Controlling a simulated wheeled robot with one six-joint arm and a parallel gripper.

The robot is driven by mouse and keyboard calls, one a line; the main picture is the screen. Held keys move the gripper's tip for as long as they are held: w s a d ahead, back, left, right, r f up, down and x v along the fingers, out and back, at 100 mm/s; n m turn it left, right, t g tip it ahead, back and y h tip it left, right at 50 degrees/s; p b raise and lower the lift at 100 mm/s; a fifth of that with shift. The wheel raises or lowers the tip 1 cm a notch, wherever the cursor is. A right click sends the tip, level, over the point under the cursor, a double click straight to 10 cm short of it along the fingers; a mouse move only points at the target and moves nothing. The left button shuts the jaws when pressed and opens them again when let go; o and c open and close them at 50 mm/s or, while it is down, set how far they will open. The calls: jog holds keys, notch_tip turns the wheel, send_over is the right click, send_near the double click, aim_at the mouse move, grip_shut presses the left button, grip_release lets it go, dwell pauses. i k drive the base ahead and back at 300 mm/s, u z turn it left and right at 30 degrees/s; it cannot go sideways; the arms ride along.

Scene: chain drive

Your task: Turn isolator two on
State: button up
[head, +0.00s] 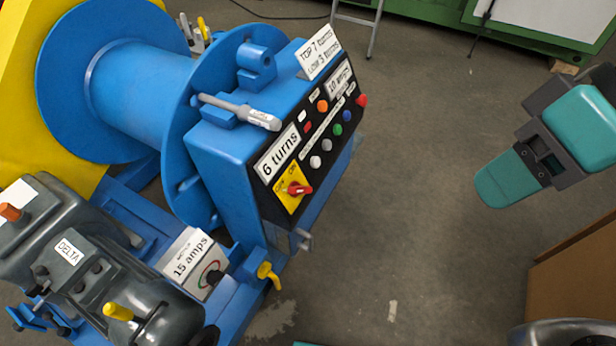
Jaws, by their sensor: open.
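A red rotary switch (297,188) sits on a yellow plate (286,199) at the lower end of the black control panel on the blue cabinet. I cannot read a number by it, so I cannot tell whether it is isolator two. A yellow lever handle (268,275) stands out below the cabinet, beside the 15 amps box. A grey-handled lever (245,111) lies across the cabinet top. My gripper (492,187), teal with a dark wrist, hangs over open floor at the right, well apart from the panel. It holds nothing that shows; the gap between its fingers is hidden.
A grey motor (95,270) marked DELTA is at lower left. A brown box (575,275) stands at lower right. Floor between panel and gripper is clear.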

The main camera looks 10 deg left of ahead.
aim_at(295, 190)
jog(key=z, duration=1.35)
jog(key=k, duration=0.35)
jog(key=u, duration=0.9)
